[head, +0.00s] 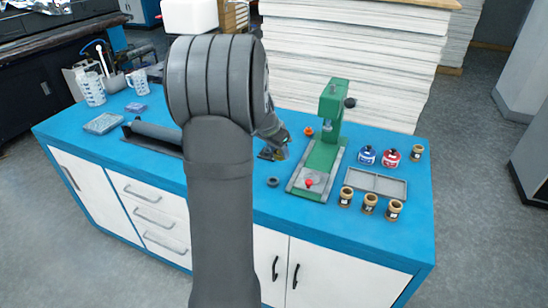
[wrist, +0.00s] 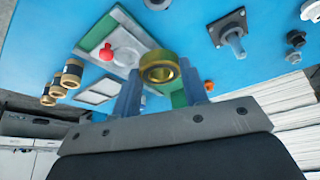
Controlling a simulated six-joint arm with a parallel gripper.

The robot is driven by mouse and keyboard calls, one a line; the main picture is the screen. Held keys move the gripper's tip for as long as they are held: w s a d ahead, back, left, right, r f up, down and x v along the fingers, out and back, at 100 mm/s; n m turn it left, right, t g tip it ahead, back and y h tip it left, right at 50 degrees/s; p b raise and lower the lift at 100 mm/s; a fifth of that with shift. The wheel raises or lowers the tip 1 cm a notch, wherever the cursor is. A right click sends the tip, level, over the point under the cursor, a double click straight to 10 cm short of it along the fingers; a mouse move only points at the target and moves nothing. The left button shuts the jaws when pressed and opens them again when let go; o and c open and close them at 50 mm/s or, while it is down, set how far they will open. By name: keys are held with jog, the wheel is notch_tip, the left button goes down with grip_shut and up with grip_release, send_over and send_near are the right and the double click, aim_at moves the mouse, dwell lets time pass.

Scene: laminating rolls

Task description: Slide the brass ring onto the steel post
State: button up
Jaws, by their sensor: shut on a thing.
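The brass ring (wrist: 160,75) is gripped between the two fingers of my gripper (wrist: 161,68) in the wrist view, and its round opening shows. The steel post (wrist: 235,43) stands on a dark square base on the blue bench, right of and apart from the ring in this view. In the head view my gripper (head: 274,150) is low over the bench, left of the green press, partly behind my arm.
The green press (head: 326,145) with a red knob stands right of my gripper. A small grey ring-shaped part (head: 272,181) lies in front. Several jars, bottles and a shallow grey tray (head: 376,184) are farther right. A dark roller (head: 152,135) lies at left.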

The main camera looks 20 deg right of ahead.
jog(key=w+d+r, duration=0.2)
jog(key=w, duration=1.4)
jog(key=shift+s+f, duration=0.15)
jog(key=shift+f, duration=2.5)
jog(key=shift+f, duration=2)
jog(key=o, duration=1.6)
jog(key=shift+r, duration=4.5)
jog(key=shift+f, duration=0.1)
